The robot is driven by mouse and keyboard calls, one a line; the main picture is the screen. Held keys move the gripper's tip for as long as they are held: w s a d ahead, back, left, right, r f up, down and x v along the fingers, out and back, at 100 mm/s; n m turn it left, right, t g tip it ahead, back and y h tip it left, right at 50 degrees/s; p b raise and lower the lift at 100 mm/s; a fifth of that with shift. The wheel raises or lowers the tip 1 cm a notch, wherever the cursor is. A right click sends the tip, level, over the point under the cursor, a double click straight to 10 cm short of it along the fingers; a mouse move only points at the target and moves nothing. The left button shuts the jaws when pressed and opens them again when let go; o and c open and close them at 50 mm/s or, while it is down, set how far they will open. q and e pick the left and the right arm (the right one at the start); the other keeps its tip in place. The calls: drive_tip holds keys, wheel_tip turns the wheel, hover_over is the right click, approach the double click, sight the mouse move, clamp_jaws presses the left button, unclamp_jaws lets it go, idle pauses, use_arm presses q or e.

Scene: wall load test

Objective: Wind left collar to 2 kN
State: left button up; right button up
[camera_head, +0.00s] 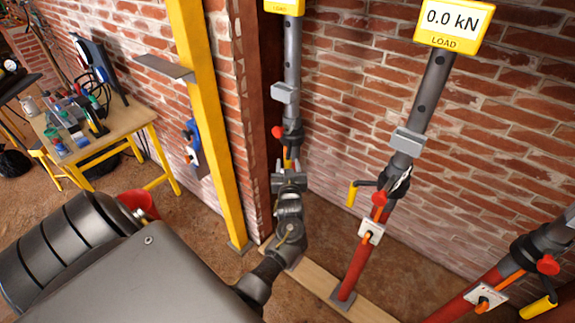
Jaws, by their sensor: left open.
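The left prop (291,60) is a grey tube standing by the brick wall. Its dark collar (291,138) has a red knob (277,131) and a yellow handle (287,160). The yellow load display (284,6) on top is cut off, so its number is hidden. My left gripper (289,182) is open, just below this collar in the picture, and covers the lower prop. I cannot tell whether it touches the handle. My right gripper is not in view.
A middle prop (357,260) has its own collar (394,181) and a display (448,22) reading 0.0 kN. Another prop (467,305) leans in at the right edge. A yellow post (207,110), a workbench (120,125) and a red bucket (138,203) stand left.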

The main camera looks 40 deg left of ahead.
use_arm(q)
drive_tip(key=shift+b+x, duration=0.5)
drive_tip(key=shift+x, duration=0.85)
drive_tip(key=shift+c, duration=0.4)
clamp_jaws()
